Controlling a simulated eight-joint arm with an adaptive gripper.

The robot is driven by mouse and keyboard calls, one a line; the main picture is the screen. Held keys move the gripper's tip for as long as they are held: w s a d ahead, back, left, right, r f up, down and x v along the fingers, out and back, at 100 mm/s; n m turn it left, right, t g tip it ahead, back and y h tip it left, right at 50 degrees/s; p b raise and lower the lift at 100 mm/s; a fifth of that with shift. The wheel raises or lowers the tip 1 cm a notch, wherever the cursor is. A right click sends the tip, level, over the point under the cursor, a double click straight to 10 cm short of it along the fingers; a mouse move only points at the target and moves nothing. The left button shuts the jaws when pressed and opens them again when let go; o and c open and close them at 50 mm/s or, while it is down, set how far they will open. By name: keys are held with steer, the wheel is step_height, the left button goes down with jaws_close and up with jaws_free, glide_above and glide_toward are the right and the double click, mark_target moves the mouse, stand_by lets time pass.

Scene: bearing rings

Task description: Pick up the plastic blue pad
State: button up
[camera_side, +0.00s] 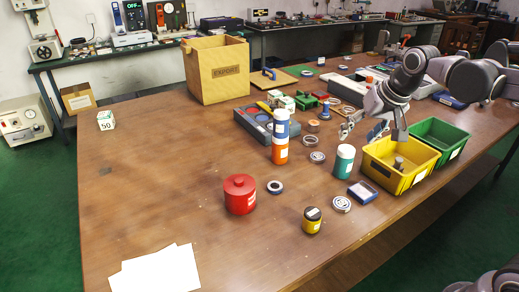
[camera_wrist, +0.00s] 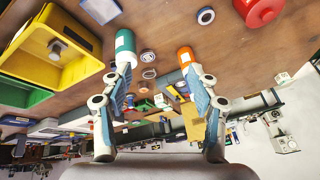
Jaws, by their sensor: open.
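A small flat blue pad (camera_side: 362,192) with a pale top lies on the table in front of the yellow bin. It also shows at the top edge of the wrist view (camera_wrist: 101,10), partly cut off. My gripper (camera_side: 364,129) is above the table, behind the pad and apart from it. In the wrist view my gripper (camera_wrist: 158,80) has its two fingers spread wide with nothing between them.
A yellow bin (camera_side: 372,177) with a grey part inside and a green bin (camera_side: 462,137) stand at the right. A teal-and-white bottle (camera_side: 343,162), metal rings (camera_side: 341,204) and a yellow jar (camera_side: 312,221) are near the pad.

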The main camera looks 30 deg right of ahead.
steer(key=w+d+f+m+g, duration=0.25)
steer(key=w+d+m, duration=0.55)
steer(key=w+d, duration=0.5)
steer(key=w+d+f+m+g, duration=0.1)
steer(key=w+d+f+m, duration=0.1)
steer(key=d+f, duration=0.1)
steer(key=w+d+f+m, duration=0.3)
steer(key=f, duration=0.2)
steer(key=w+d+f+m+g, duration=0.1)
steer(key=w+d+f+m, duration=0.1)
steer(key=d+f, duration=0.1)
steer(key=shift+w+d+f+m+g+y, duration=0.2)
steer(key=shift+d+f+m+g+y, duration=0.1)
steer(key=shift+f+m+g, duration=0.15)
step_height(320, 180, down, 5)
steer(key=shift+r, duration=0.1)
steer(key=shift+d+f, duration=0.2)
steer(key=shift+f, duration=2.5)
steer(key=c, duration=1.2)
